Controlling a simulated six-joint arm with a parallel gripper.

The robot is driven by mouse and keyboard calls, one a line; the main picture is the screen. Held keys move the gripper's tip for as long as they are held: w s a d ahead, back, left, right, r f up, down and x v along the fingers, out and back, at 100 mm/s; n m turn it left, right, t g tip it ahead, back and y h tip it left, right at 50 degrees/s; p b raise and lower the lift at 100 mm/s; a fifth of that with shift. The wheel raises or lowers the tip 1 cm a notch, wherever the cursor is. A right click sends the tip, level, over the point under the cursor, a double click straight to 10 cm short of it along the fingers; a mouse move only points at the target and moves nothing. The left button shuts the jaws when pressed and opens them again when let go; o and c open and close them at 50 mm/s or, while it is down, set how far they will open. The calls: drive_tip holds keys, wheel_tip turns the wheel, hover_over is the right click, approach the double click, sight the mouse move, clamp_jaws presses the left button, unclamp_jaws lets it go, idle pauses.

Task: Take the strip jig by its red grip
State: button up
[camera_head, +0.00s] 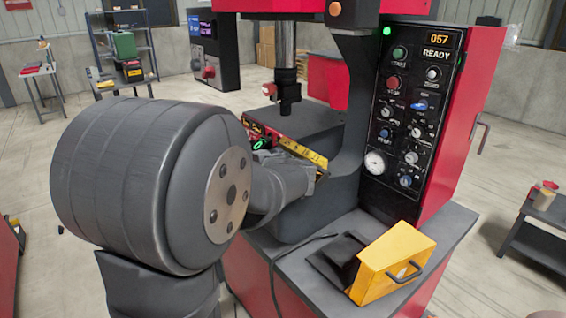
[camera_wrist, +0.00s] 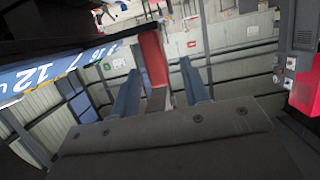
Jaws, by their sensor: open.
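In the wrist view, my gripper (camera_wrist: 160,66) is open, its two blue-grey fingers apart. A red grip (camera_wrist: 151,55) stands between the fingers, with a visible gap on each side, so they do not appear to pinch it. Beside it on the left, a blue strip with white numbers (camera_wrist: 40,72) runs under a dark edge; I cannot tell how it joins the red grip. In the head view, my arm hides my gripper and the red grip. A yellow strip with dark marks (camera_head: 303,153) shows just beyond my wrist, at the press.
The press's dark column and its control panel (camera_head: 412,105) stand close to the right. A vertical ram (camera_head: 288,75) hangs above the strip. A yellow box with a handle (camera_head: 392,262) sits on the grey bench (camera_head: 452,232). A screen unit (camera_head: 212,50) stands behind.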

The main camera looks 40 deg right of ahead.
drive_tip(key=x, duration=0.3)
drive_tip(key=shift+w+f, duration=0.15)
drive_tip(key=shift+w, duration=0.2)
clamp_jaws()
